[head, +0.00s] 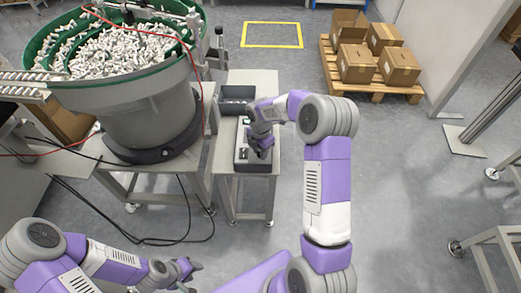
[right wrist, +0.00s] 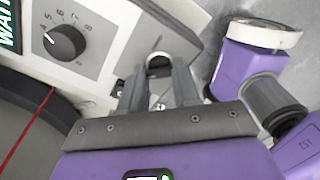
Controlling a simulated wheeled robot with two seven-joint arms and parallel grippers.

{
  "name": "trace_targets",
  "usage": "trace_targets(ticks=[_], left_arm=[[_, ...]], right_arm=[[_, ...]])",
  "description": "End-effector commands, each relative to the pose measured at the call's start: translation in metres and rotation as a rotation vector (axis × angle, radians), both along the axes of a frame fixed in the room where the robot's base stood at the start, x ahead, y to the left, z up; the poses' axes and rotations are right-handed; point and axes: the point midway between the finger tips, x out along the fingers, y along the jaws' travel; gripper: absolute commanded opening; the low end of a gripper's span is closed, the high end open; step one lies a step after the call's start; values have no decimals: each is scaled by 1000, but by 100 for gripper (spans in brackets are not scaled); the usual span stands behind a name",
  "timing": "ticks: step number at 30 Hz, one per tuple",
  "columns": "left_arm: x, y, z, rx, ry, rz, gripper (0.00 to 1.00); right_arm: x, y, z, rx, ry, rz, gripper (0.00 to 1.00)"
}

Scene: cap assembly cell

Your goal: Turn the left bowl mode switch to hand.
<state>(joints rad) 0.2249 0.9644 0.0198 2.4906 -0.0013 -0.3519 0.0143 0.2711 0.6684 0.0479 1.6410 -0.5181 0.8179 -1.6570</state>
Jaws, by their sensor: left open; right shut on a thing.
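The control box (head: 256,168) stands on a small grey table beside the bowl feeder. My right gripper (head: 261,150) is over its top face. In the right wrist view, my right gripper (right wrist: 160,82) is shut on a small dark round switch (right wrist: 159,61) on the light panel. The fingers hide most of the switch, so I cannot read its position or its label. A dark numbered dial (right wrist: 64,43) with a white pointer line sits to its left on the same panel. My left gripper (head: 188,272) is open and empty, low in the head view, apart from the box.
The bowl feeder (head: 145,118), full of white parts, stands at the left. A dark bin (head: 237,93) is behind the box. A pallet (head: 375,88) with cartons stands at the back right. Cables hang by the feeder's stand. Floor right of the small table is clear.

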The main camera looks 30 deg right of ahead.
Motion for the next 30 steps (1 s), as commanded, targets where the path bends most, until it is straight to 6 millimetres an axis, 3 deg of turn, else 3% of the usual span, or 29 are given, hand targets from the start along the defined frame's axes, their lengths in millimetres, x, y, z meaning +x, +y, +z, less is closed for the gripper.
trace_targets(ticks=[8,30], left_arm=[[0,0,8,0,0,0,43],[0,0,28,0,0,0,43]], right_arm=[[0,0,1,0,1,-148,1],[0,1,1,-1,1,-840,1]])
